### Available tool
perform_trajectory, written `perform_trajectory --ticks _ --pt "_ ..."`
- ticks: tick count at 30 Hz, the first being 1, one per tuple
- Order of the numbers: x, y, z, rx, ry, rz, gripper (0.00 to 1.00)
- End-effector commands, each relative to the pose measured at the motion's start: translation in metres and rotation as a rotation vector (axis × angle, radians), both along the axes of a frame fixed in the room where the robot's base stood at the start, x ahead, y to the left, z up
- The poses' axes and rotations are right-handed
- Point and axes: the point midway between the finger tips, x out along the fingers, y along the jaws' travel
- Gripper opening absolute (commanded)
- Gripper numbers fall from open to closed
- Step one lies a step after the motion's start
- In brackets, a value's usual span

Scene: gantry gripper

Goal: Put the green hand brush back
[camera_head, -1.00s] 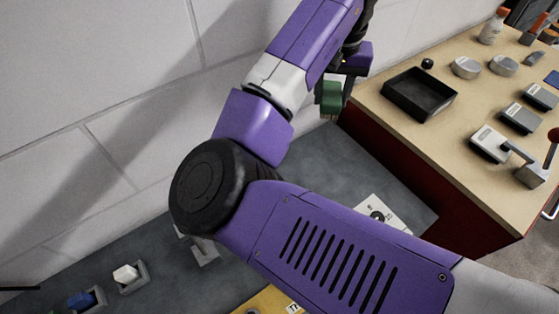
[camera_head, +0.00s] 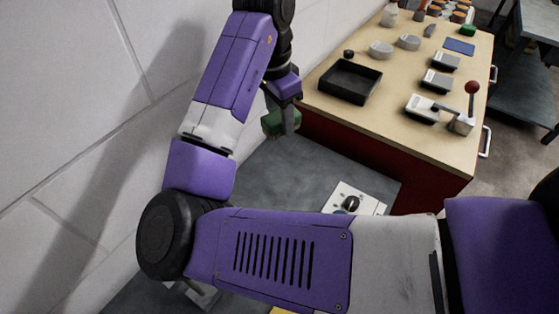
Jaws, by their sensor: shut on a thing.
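My gripper (camera_head: 288,108) is at the upper middle of the head view, by the white wall and to the left of the wooden table. It is shut on the green hand brush (camera_head: 273,125), a green block held in the air above the grey surface. The fingers and the arm hide part of the brush.
The wooden-topped table (camera_head: 400,125) with red sides holds an empty black tray (camera_head: 342,82) near its left edge. Several grey blocks, round tins, a blue pad (camera_head: 459,46) and a red-knobbed lever (camera_head: 471,88) stand on it. A white dial panel (camera_head: 350,201) lies on the grey surface.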

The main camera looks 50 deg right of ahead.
Motion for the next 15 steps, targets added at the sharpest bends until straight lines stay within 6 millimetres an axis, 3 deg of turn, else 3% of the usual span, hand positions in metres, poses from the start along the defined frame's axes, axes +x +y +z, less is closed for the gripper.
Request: perform_trajectory --ticks 7,15 --pt "-0.002 -0.001 -0.063 -0.002 0.006 0.003 0.03" --pt "0.000 0.000 -0.100 0.000 0.000 0.003 0.03"
